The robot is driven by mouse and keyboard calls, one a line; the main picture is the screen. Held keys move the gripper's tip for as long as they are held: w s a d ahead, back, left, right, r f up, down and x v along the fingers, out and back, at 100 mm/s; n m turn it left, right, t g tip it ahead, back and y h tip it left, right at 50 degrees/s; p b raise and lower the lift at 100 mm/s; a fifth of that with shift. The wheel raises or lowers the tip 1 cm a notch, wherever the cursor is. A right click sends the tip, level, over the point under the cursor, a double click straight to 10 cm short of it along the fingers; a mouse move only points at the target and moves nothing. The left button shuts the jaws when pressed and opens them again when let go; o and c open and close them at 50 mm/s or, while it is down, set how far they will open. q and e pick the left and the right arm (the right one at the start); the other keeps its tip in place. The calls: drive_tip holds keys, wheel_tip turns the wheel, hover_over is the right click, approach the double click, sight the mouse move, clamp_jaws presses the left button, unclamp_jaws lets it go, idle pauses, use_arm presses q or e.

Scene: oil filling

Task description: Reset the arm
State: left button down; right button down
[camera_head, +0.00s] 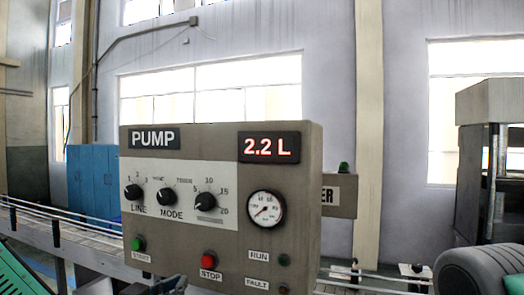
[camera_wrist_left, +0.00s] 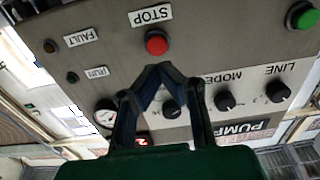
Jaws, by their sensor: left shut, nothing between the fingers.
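The grey pump panel (camera_head: 225,215) stands upright in front of me, labelled PUMP, with a red display (camera_head: 268,147) reading 2.2 L. It carries a green START button (camera_head: 138,244), a red STOP button (camera_head: 208,261), several black knobs and a round gauge (camera_head: 265,209). My left gripper (camera_head: 176,284) shows only partly at the bottom edge of the head view, below and left of STOP. In the left wrist view the panel appears upside down. There the gripper's dark fingers (camera_wrist_left: 163,68) are shut and empty, their tips just beside the STOP button (camera_wrist_left: 157,42); contact cannot be told. My right gripper is out of view.
A conveyor with rails (camera_head: 60,228) runs behind the panel at left. Blue cabinets (camera_head: 92,180) stand against the wall. A grey machine (camera_head: 485,160) and a dark rounded thing (camera_head: 482,270) are at right. Another labelled box (camera_head: 340,196) is partly hidden behind the panel.

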use_arm(q)
drive_tip(key=shift+s+d, duration=0.3)
drive_tip(key=shift+s, duration=0.3)
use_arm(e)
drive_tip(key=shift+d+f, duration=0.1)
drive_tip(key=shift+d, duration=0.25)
